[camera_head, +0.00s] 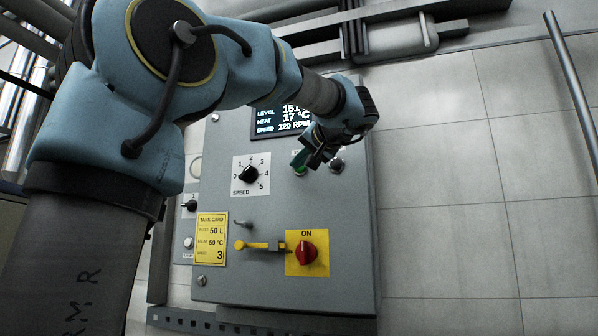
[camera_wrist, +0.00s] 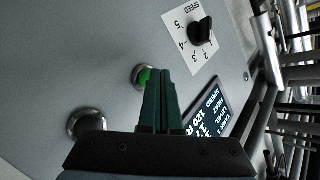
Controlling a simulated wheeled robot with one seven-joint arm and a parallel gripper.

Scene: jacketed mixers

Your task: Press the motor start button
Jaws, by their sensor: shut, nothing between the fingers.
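The green start button (camera_head: 299,169) sits in a metal ring on the grey control panel (camera_head: 225,284). Its label is hidden by my arm. In the wrist view the green button (camera_wrist: 144,77) shows just beside the fingertips, its right part covered by them. My gripper (camera_head: 316,160) is shut and empty, its dark green fingers (camera_wrist: 161,75) pointing at the panel by the button. I cannot tell whether the tips touch it. A dark button (camera_head: 337,165) in a metal ring sits to its right; it also shows in the wrist view (camera_wrist: 87,124).
A black speed knob (camera_head: 250,174) lies left of the button. Pipes run above.

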